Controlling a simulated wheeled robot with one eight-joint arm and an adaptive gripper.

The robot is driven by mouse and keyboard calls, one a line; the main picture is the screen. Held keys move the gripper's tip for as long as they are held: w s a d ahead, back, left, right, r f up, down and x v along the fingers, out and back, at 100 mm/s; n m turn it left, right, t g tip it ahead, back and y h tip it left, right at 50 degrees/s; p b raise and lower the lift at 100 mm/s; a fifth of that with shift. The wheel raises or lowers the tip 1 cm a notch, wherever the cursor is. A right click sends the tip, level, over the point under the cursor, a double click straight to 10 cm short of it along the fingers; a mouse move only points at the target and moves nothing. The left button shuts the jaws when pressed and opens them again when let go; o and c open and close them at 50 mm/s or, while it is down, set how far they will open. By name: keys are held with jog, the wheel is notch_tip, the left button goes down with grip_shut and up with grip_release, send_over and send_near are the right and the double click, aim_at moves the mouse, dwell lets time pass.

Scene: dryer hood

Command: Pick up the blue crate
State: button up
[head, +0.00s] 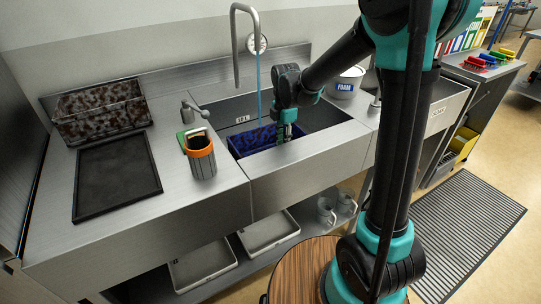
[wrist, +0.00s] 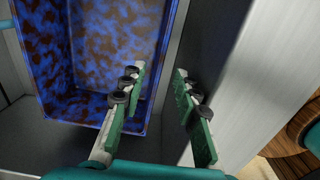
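The blue crate (head: 250,140), mottled with brown, sits in the sink basin. In the wrist view the crate (wrist: 105,45) fills the upper left, its open inside facing the camera. My gripper (head: 287,132) is down in the basin at the crate's right side. In the wrist view my gripper (wrist: 159,70) is open, with a gap between its green-padded fingers. The left finger overlaps the crate's right side, and the right finger is outside it, near the basin wall. I cannot tell whether either finger touches the crate. My gripper hides part of the crate's right end in the head view.
A tall tap (head: 236,50) rises behind the basin, with a thin blue line hanging down to the crate. An orange-rimmed dark cup (head: 202,160) stands left of the sink. A brown mottled crate (head: 100,110) and a black tray (head: 115,180) are further left. A FOAM bucket (head: 346,84) stands right.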

notch_tip(320, 180, down, 5)
jog(key=shift+f, duration=0.2)
grip_shut()
dwell(0.6)
